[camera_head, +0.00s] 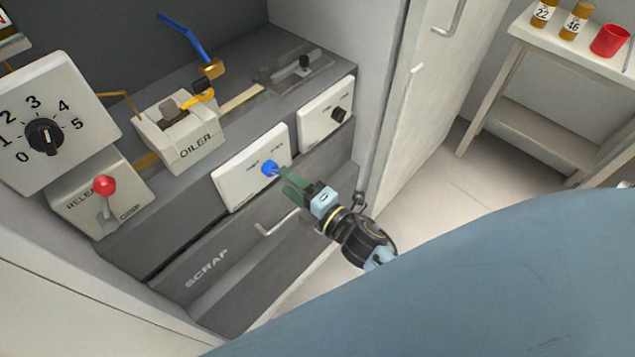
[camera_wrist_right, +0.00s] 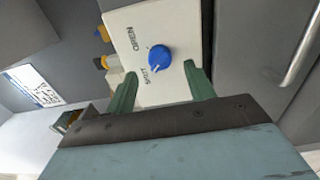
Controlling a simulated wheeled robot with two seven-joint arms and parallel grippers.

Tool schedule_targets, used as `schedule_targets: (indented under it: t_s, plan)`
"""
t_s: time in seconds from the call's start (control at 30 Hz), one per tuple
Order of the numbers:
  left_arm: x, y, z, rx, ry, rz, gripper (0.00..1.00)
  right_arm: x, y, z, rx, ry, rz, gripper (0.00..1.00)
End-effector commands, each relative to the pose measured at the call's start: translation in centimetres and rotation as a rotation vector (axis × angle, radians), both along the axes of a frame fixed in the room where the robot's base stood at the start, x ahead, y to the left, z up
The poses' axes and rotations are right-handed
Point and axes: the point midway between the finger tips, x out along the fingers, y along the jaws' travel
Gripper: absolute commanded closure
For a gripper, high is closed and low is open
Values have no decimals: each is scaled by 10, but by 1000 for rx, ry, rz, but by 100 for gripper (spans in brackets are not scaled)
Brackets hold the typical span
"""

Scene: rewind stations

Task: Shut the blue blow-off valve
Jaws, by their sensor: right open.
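A blue lever (camera_head: 183,33) slants up from a brass valve body (camera_head: 212,69) at the back of the bench in the head view. I cannot tell from its angle whether that valve is open. A separate blue knob (camera_head: 270,168) sits on a white front panel (camera_head: 235,184); it also shows in the right wrist view (camera_wrist_right: 159,58), with small printed words beside it. My right gripper (camera_head: 285,181) is open, its green fingers pointing at the blue knob. In the wrist view the fingertips (camera_wrist_right: 160,76) are on either side below the knob, seemingly without gripping it. My left gripper is not in view.
A yellow lever (camera_head: 199,97) and the OILER box (camera_head: 182,137) stand near the brass valve. A second panel (camera_head: 325,115) carries a black knob. A red-tipped lever (camera_head: 104,186) and numbered dial (camera_head: 44,134) are left. The SCRAP drawer handle (camera_head: 277,225) juts out below.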

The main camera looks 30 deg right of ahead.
Motion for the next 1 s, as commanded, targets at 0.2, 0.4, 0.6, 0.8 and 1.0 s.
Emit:
schedule_targets:
  t_s: [0.2,0.4,0.6,0.8,1.0]
  plan:
    - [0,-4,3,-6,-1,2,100,-49,-18,-1,-2,5,-1,46]
    - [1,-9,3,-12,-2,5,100,-79,-28,0,-3,1,0,46]
    - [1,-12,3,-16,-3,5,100,-90,-33,0,-2,-1,-1,46]
    - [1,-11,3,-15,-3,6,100,-90,-33,0,-2,-2,0,46]
    - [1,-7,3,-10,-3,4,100,-90,-33,0,-2,-1,0,46]
